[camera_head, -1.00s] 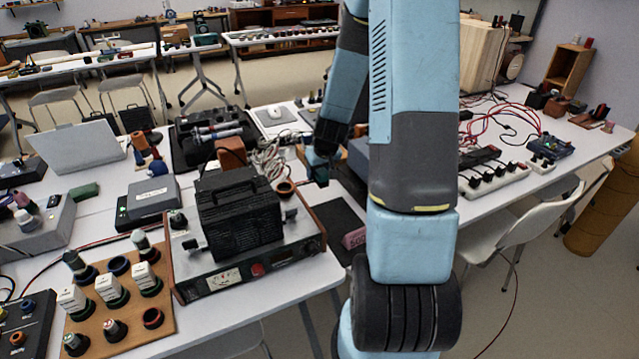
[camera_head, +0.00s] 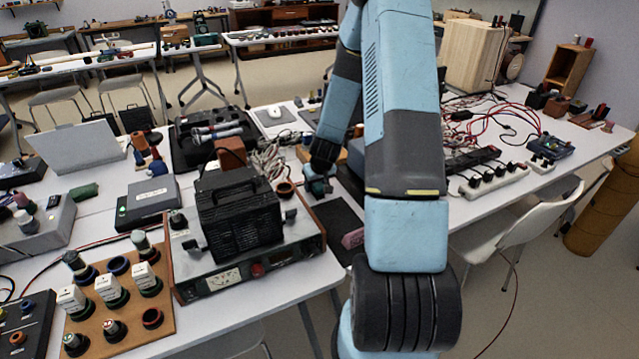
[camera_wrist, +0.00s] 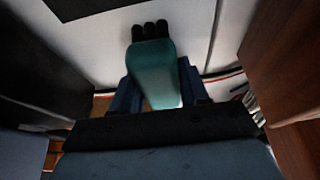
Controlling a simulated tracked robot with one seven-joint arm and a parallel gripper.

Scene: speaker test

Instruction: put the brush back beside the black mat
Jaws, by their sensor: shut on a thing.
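The brush (camera_wrist: 153,62) has a teal body with dark round tips at its far end. In the wrist view it sits between the two blue fingers of my gripper (camera_wrist: 156,88), which is shut on it. In the head view my gripper (camera_head: 318,186) is low over the table, behind the instrument's right end and left of my arm; the brush there is small and hard to make out. The black mat (camera_head: 338,218) lies just in front of and to the right of my gripper, partly hidden by my arm. A pink block (camera_head: 353,239) is at its front right.
The instrument with a black ribbed box (camera_head: 240,215) stands close to the left of the mat. A brown cup (camera_head: 285,190) and tangled cables (camera_head: 268,160) are beside my gripper. A power strip (camera_head: 495,178) and red wires lie right of my arm.

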